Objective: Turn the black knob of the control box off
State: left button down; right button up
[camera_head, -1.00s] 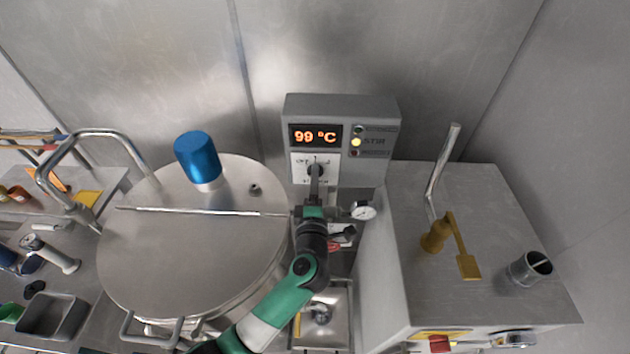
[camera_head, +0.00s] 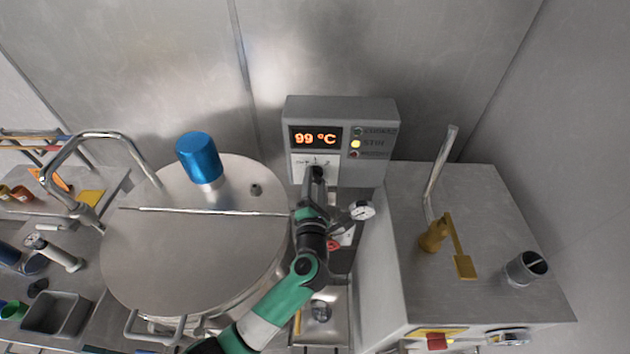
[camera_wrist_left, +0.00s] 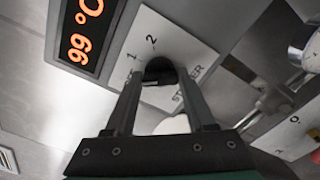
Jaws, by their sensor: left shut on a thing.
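The grey control box (camera_head: 341,108) stands at the back centre, with an orange 99 °C display (camera_head: 316,137) and a lit yellow lamp beside the word STIR. Its black knob (camera_wrist_left: 160,69) sits on a white plate (camera_wrist_left: 170,42) marked 1, 2 and STIRRER; the plate also shows in the head view (camera_head: 300,171). My left gripper (camera_head: 316,172) is at the plate, its fingers closed on either side of the knob in the left wrist view (camera_wrist_left: 160,85). The gripper mostly hides the knob in the head view, and its exact pointing is hard to read. My right gripper is out of view.
A large lidded steel vessel (camera_head: 190,250) with a blue cylinder (camera_head: 199,157) stands left of my left arm. A round gauge (camera_head: 362,210) is close to the right of the gripper. A steel cabinet (camera_head: 480,280) stands further right.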

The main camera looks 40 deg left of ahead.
pick_arm(q)
jog(key=shift+n, duration=1)
jog(key=shift+c, duration=1.2)
grip_release()
jog(key=v, duration=1.1)
jog(key=shift+s+d+p, duration=0.25)
jog(key=shift+p, duration=0.1)
